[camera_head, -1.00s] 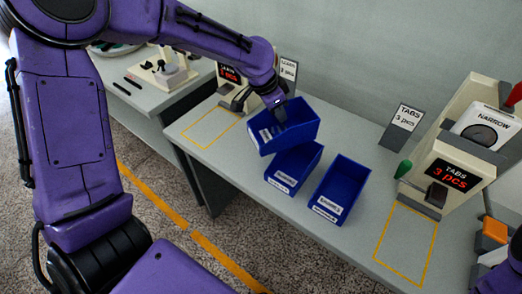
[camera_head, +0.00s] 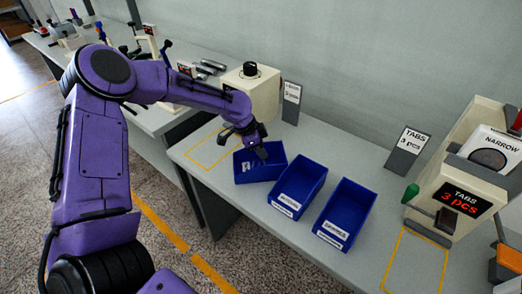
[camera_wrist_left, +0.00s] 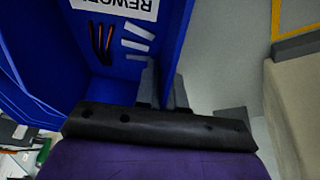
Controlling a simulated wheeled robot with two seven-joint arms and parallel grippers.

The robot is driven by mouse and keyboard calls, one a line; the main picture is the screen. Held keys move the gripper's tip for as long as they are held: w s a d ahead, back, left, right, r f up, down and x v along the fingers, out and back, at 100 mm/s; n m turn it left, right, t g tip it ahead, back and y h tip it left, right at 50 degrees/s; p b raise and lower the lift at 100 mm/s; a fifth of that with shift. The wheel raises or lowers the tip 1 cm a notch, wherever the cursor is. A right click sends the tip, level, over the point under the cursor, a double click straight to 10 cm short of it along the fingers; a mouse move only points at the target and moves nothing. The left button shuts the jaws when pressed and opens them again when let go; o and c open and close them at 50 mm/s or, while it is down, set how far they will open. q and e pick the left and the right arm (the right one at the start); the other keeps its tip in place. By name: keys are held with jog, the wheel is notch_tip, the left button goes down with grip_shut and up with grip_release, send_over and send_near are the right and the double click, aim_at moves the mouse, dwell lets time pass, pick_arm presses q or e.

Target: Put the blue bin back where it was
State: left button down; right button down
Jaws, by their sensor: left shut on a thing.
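A blue bin (camera_head: 262,172) with a white label is at the left end of a row of blue bins in the head view. My left gripper (camera_head: 260,150) is shut on its wall at the far side. The bin is turned a little against the other two, and I cannot tell whether it touches the bench. In the left wrist view the fingers (camera_wrist_left: 160,88) grip the blue wall (camera_wrist_left: 178,45). The bin's inside shows a REWORK label, white pieces and thin dark and orange pieces. My right gripper is not in view.
Two more blue bins, a middle one (camera_head: 299,187) and a right one (camera_head: 345,214), stand close by on the grey bench. A yellow outline (camera_head: 193,157) lies left of the held bin. A cream machine (camera_head: 255,92) stands behind; a TABS counter machine (camera_head: 462,190) stands right.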

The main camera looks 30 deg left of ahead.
pick_arm(q)
jog(key=shift+f, duration=0.15)
jog(key=c, duration=1.2)
grip_release()
jog(key=shift+c, duration=0.2)
jog(key=shift+r, duration=0.2)
jog(key=v, duration=1.2)
